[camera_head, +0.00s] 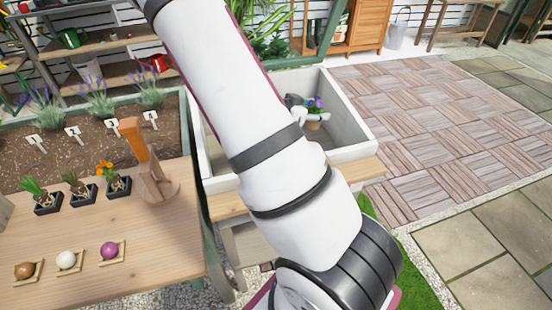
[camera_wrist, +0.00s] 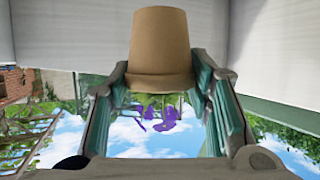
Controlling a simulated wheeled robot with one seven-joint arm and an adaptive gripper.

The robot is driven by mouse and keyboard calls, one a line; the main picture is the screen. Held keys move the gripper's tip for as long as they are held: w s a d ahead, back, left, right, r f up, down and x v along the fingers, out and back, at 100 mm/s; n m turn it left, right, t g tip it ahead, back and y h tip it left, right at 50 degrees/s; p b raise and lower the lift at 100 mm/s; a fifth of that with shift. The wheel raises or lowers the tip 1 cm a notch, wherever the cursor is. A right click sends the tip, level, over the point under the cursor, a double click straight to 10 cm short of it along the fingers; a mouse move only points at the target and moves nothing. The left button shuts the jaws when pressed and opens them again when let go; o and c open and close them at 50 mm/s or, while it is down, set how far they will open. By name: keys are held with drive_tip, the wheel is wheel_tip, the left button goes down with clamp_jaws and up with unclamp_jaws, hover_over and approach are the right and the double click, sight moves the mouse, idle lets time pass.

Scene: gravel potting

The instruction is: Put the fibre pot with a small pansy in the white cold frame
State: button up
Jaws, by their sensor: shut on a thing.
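The fibre pot (camera_head: 313,124) is brown and tapered, with a small purple pansy (camera_head: 315,104) in it. My gripper (camera_head: 308,115) is shut on the pot, mostly hidden behind my arm. In the wrist view the pot (camera_wrist: 160,45) sits between the two fingers, with the purple flowers (camera_wrist: 158,120) showing upside down below it. The white cold frame (camera_head: 352,112) is an open box around the pot in the head view. Its pale walls (camera_wrist: 275,45) also show in the wrist view. I cannot tell whether the pot touches the floor of the frame.
A wooden table (camera_head: 150,235) at left holds several small black plant pots, a wooden stand (camera_head: 155,185) and three balls on small trays. A soil bed (camera_head: 85,150) with lavender and white labels lies behind it. Paving (camera_head: 440,120) at right is clear.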

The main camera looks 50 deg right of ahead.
wheel_tip(320, 180, down, 10)
drive_tip(key=b, duration=0.3)
drive_tip(key=shift+f, duration=0.1)
drive_tip(key=shift+f, duration=0.15)
drive_tip(key=o, duration=1.1)
drive_tip(key=shift+o, duration=0.4)
drive_tip(key=shift+r, duration=0.25)
drive_tip(key=p+v, duration=0.3)
drive_tip(key=v, duration=0.9)
drive_tip(key=shift+f, duration=0.1)
